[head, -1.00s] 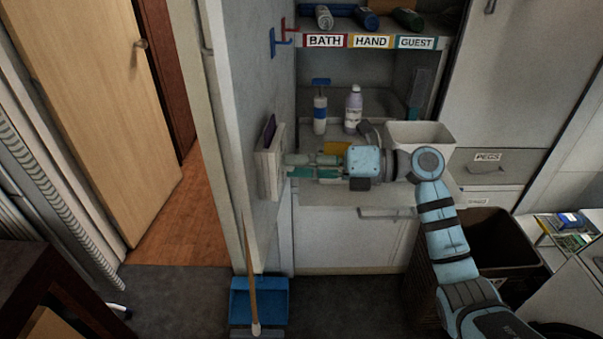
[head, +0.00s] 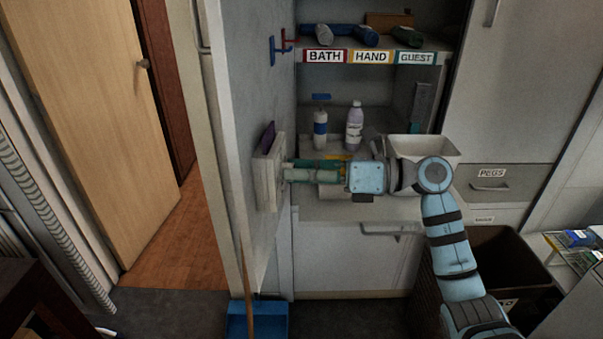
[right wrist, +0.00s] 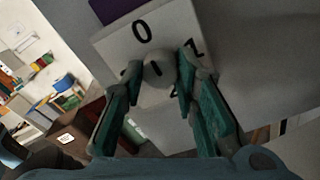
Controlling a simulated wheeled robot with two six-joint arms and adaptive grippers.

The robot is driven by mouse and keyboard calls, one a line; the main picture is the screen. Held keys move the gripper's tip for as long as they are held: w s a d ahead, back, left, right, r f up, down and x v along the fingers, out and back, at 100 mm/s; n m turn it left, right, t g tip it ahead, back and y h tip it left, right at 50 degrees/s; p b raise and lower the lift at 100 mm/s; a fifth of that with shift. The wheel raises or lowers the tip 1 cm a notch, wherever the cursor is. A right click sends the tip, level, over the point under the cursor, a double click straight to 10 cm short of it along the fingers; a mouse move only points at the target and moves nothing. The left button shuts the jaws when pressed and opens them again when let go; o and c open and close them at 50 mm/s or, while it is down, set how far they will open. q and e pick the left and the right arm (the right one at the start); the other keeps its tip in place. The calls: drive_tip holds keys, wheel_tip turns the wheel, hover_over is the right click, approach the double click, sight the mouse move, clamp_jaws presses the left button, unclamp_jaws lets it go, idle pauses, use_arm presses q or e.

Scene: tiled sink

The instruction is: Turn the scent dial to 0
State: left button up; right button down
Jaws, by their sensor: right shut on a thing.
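The scent dial's pale box (head: 268,178) is fixed to the grey wall at centre left in the head view. In the right wrist view its white face (right wrist: 112,45) carries a black 0 near the top and another, partly covered mark at the right. The round grey knob (right wrist: 156,74) has a short dark mark; I cannot tell exactly where it points. My right gripper (head: 287,173) reaches the box from the right. Its teal fingers (right wrist: 160,78) are shut on the knob, one on each side. My left gripper is not in view.
A shelf labelled BATH, HAND and GUEST (head: 370,57) is behind the arm. A blue-and-white bottle (head: 320,130), a lilac bottle (head: 354,128) and a white bin (head: 436,146) stand on the counter. A blue dustpan (head: 270,320) is on the floor below.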

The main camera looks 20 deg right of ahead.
drive_tip(key=shift+f, duration=0.1)
drive_tip(key=c, duration=1.2)
unclamp_jaws()
drive_tip(key=shift+c, duration=0.2)
drive_tip(key=v, duration=1.2)
